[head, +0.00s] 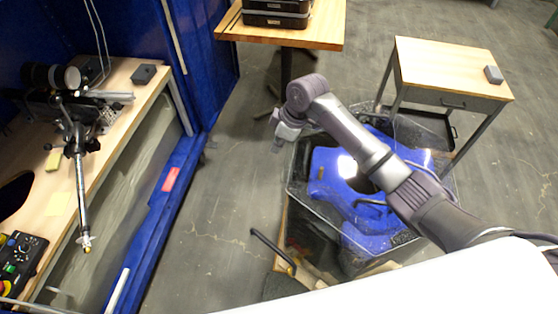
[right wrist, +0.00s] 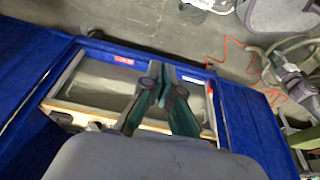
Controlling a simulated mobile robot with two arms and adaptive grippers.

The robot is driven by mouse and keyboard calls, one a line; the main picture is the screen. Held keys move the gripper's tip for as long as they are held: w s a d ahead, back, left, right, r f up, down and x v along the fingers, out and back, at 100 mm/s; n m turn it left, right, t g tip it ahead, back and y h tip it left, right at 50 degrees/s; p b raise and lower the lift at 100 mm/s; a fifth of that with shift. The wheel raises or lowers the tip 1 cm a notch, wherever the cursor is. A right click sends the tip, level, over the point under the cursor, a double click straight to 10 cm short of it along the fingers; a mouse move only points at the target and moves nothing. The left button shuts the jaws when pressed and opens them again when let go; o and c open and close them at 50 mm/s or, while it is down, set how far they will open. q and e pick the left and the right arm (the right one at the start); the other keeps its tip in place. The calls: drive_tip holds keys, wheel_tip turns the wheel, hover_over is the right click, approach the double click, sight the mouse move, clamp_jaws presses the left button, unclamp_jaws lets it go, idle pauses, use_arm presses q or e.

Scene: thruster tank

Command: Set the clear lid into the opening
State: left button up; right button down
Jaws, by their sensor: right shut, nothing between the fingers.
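My right gripper (head: 279,146) hangs at the end of my arm, above the floor just left of a clear-walled bin. In the right wrist view its two dark fingers (right wrist: 161,82) are shut with nothing between them. A clear, shiny sheet with a dark handle (head: 372,203) seems to lie over blue material (head: 385,240) in the bin; this may be the clear lid, but my arm covers part of it and I cannot tell its edges. A dark round hole (head: 14,193) in the wooden bench at the left may be the opening; the picture edge cuts it off. My left gripper is out of view.
The blue-framed bench (head: 119,115) at the left carries a metal rig (head: 75,105) and a button box (head: 20,258). A small table (head: 450,70) stands at the right, and a wooden table (head: 280,35) with black cases at the back.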

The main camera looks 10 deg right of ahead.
wheel_tip(320, 180, down, 9)
drive_tip(key=p, duration=0.2)
drive_tip(key=shift+s+d+p, duration=0.15)
drive_tip(key=shift+d+p, duration=0.2)
drive_tip(key=shift+f, duration=0.1)
